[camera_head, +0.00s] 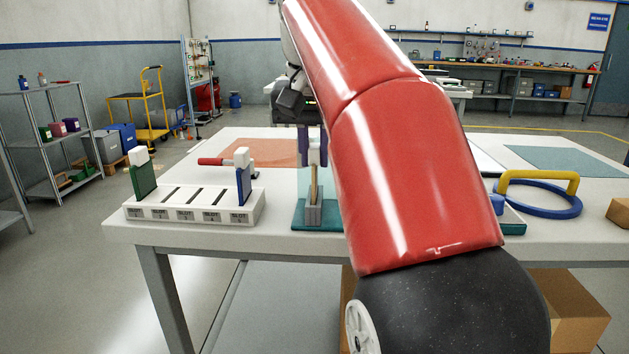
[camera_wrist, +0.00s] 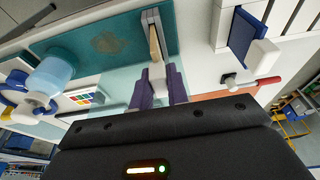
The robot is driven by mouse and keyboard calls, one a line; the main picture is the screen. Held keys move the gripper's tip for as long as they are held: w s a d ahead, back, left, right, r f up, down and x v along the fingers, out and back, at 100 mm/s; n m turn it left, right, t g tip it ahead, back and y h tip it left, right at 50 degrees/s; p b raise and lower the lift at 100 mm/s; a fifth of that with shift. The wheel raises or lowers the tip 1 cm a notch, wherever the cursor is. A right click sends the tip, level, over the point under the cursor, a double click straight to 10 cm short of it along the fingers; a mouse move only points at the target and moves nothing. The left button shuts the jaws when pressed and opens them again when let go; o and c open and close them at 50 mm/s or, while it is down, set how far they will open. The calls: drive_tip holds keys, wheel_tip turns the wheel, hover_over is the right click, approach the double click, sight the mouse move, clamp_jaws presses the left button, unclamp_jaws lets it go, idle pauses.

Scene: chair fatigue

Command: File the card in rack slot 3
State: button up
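The card (camera_head: 314,182), with a tan edge and a white tab on top, stands upright in a grey holder on a teal base (camera_head: 300,222). In the wrist view the card (camera_wrist: 154,42) runs up from between my purple fingers. My gripper (camera_head: 314,146) is over the card with a finger on each side of the white tab; whether they press on it I cannot tell. The white rack (camera_head: 190,211) stands to the left with a row of labelled slots. A green card (camera_head: 144,180) fills its leftmost slot and a blue card (camera_head: 243,184) its rightmost. The middle slots, slot 3 among them, look empty.
To the right are a blue ring (camera_head: 540,212), a yellow handle (camera_head: 538,174) and a cardboard box (camera_head: 619,212). My red arm hides the table's middle. The wrist view shows a light-blue cylinder (camera_wrist: 52,75).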

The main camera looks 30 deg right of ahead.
drive_tip(key=shift+r, duration=0.1)
clamp_jaws()
drive_tip(key=shift+r+p, duration=1)
drive_tip(key=shift+p, duration=0.2)
drive_tip(key=shift+r, duration=0.95)
drive_tip(key=shift+r, duration=2)
